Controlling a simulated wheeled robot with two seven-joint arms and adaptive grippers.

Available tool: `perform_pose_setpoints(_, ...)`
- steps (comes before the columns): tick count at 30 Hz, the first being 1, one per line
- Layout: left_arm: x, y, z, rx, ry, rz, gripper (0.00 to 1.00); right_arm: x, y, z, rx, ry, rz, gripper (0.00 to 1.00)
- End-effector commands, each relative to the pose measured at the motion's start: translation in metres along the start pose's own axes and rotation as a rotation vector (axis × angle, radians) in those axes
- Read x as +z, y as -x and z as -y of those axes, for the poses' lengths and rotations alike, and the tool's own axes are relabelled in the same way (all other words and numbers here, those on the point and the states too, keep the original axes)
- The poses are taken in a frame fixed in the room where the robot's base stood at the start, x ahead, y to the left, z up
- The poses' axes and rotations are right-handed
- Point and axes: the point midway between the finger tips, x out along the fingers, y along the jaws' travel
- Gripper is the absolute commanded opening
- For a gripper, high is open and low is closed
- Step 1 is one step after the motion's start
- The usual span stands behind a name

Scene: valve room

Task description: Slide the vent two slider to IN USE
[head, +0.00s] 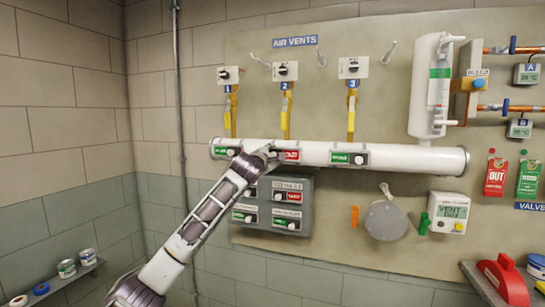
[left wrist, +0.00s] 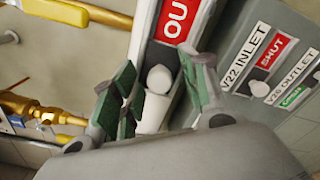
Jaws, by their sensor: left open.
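The vent two slider's plate shows a red OUT label (head: 291,156) on the white pipe below the number 2 valve; the label also shows in the left wrist view (left wrist: 177,18). Its white knob (left wrist: 159,78) sits in the slot beside the label, between my left gripper's fingers (left wrist: 158,92). The fingers are open, one green-padded finger on each side of the knob, and I cannot tell whether either touches it. In the head view my left gripper (head: 270,151) covers the left end of this plate and hides the knob. My right gripper is not in view.
Green-labelled sliders for vent one (head: 224,151) and vent three (head: 340,157) flank it on the pipe (head: 400,157). Just below is a grey panel (head: 305,183) with V22 INLET and V20 OUTLET sliders, close to my gripper. Yellow-tagged valve pipes rise above.

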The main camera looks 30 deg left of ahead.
Motion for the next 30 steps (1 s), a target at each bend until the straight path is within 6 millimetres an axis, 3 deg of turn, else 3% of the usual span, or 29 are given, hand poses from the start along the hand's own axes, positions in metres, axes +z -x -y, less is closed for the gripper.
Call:
perform_pose_setpoints(7,0.0,0.0,0.0,0.0,0.0,0.0,0.43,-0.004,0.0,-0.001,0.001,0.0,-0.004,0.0)
perform_pose_setpoints(17,0.0,0.0,0.0,0.0,0.0,-0.001,0.01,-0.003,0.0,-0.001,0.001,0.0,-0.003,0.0)
perform_pose_setpoints(30,0.0,0.0,0.001,-0.001,0.0,0.0,0.0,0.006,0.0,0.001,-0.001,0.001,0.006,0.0)
